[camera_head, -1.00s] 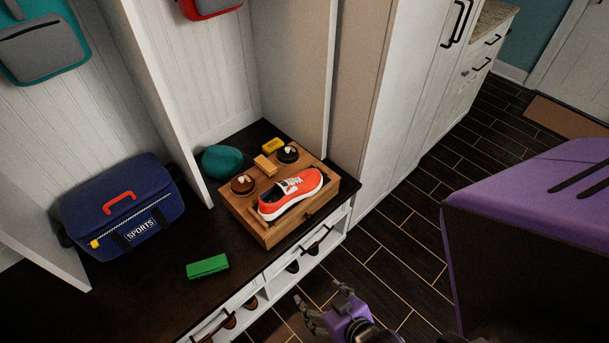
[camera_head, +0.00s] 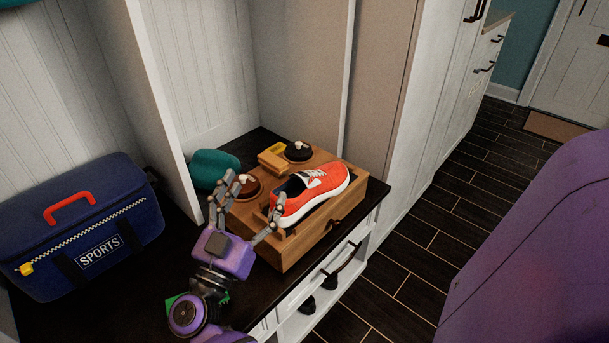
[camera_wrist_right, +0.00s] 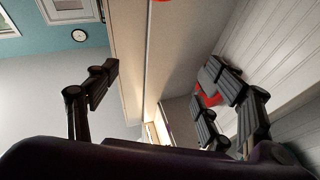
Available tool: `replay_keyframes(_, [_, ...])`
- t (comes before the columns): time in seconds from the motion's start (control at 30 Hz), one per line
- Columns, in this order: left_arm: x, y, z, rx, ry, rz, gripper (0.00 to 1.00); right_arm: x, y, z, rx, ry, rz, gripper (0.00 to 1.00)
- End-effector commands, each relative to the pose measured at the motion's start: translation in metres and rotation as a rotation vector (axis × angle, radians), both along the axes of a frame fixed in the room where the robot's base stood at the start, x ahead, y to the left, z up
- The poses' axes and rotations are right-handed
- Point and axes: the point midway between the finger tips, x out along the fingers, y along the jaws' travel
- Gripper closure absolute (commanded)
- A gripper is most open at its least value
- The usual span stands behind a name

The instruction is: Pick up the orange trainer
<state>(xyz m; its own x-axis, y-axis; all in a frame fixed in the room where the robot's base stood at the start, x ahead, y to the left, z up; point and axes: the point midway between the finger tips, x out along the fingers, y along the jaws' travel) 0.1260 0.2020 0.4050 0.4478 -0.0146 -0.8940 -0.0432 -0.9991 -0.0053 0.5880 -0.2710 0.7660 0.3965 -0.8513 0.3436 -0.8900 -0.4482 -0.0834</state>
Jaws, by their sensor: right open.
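The orange trainer (camera_head: 322,187) with a white sole lies on top of a wooden shoe-care box (camera_head: 283,254) on the dark bench, its heel end nearer me. My right gripper (camera_head: 247,208) is open and empty at the box's near left side. One finger is close to the trainer's heel; I cannot tell whether it touches. In the right wrist view the spread fingers (camera_wrist_right: 165,100) have nothing between them, and the trainer is not clearly visible there. My left gripper is not in view.
Round brown tins (camera_head: 299,151) and a yellow block (camera_head: 271,158) share the box top. A teal rounded item (camera_head: 213,168) sits behind it. A blue sports bag (camera_head: 82,228) stands left. White partitions (camera_head: 165,110) flank the bench.

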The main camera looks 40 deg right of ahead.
Motion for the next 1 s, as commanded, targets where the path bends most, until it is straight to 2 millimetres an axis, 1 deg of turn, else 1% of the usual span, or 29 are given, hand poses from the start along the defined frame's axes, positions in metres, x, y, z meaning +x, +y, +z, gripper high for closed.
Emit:
replay_keyframes(0.03, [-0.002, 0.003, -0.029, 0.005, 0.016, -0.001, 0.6, 0.006, 0.003, -0.03, 0.061, 0.01, -0.077, 0.25])
replay_keyframes(0.1, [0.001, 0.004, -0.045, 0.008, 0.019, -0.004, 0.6, 0.007, 0.006, -0.049, 0.14, 0.036, -0.174, 0.25])
replay_keyframes(0.2, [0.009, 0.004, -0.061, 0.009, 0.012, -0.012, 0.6, 0.008, 0.013, -0.071, 0.235, 0.081, -0.271, 0.25])
replay_keyframes(0.3, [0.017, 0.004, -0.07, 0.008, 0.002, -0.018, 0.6, 0.009, 0.02, -0.084, 0.3, 0.118, -0.325, 0.25])
replay_keyframes(0.37, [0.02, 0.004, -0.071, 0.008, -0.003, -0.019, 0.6, 0.008, 0.022, -0.087, 0.32, 0.131, -0.343, 0.25])
replay_keyframes(0.43, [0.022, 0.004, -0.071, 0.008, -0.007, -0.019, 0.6, 0.009, 0.018, -0.088, 0.332, 0.136, -0.351, 0.25])
replay_keyframes(0.47, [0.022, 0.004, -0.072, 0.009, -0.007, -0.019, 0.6, 0.009, 0.015, -0.088, 0.334, 0.137, -0.354, 0.25])
replay_keyframes(0.7, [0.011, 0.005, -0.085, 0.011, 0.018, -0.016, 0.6, 0.012, -0.027, -0.087, 0.328, 0.134, -0.352, 0.25])
replay_keyframes(0.8, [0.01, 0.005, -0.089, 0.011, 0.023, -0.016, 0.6, 0.013, -0.039, -0.087, 0.329, 0.135, -0.351, 0.25])
replay_keyframes(0.93, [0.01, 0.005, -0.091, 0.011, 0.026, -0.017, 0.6, 0.014, -0.047, -0.086, 0.329, 0.135, -0.35, 0.25])
replay_keyframes(1.0, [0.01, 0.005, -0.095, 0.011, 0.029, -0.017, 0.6, 0.015, -0.054, -0.088, 0.328, 0.134, -0.35, 0.25])
